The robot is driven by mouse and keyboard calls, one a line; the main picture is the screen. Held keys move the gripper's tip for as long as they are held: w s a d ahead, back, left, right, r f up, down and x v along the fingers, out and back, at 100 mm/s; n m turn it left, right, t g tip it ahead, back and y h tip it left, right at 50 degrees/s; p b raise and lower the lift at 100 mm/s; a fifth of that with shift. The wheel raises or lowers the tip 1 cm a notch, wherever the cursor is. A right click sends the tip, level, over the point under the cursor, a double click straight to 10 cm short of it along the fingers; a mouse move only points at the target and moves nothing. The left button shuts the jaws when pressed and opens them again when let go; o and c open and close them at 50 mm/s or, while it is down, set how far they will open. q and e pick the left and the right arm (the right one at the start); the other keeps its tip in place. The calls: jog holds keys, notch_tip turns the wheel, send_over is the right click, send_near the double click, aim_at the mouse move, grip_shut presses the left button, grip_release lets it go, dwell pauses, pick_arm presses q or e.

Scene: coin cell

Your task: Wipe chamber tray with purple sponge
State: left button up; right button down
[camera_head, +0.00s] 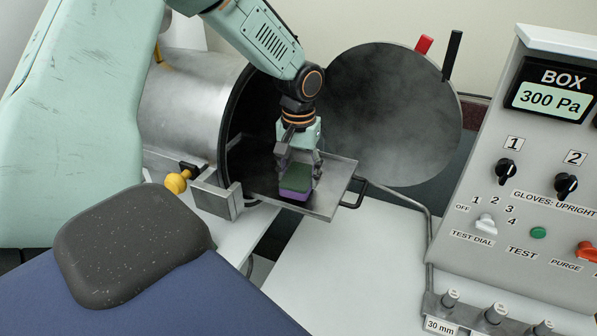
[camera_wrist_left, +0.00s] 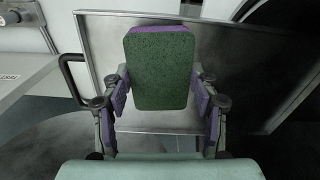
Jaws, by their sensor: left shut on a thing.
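My left gripper (camera_head: 302,166) is shut on the purple sponge (camera_head: 295,194), which has a dark green top face. In the left wrist view the sponge (camera_wrist_left: 160,68) sits between the two fingers of the gripper (camera_wrist_left: 160,100), green face toward the camera. The metal chamber tray (camera_head: 326,204) sticks out of the open round chamber, and the sponge is over it. The tray also shows in the left wrist view (camera_wrist_left: 100,50). I cannot tell whether the sponge touches the tray. My right gripper is not in view.
The cylindrical chamber (camera_head: 190,105) is at left, its round door (camera_head: 390,110) swung open at right. A black handle (camera_head: 353,192) is on the tray's front edge. A control panel (camera_head: 530,190) stands at right. The white bench (camera_head: 345,270) in front is mostly clear.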

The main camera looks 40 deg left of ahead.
aim_at(305, 166)
pick_arm(q)
jog(key=shift+w+a+f, duration=0.1)
jog(key=shift+a+f, duration=0.1)
jog(key=shift+d+f, duration=0.15)
jog(key=shift+f, duration=0.1)
jog(key=shift+f, duration=0.35)
jog(key=shift+f+b, duration=0.3)
jog(key=shift+b, duration=0.05)
dwell(0.4)
jog(key=shift+w+a, duration=0.3)
jog(key=shift+w, duration=0.3)
jog(key=shift+w+a, duration=0.15)
jog(key=shift+w, duration=0.4)
jog(key=shift+w+a, duration=0.15)
jog(key=shift+w, duration=0.4)
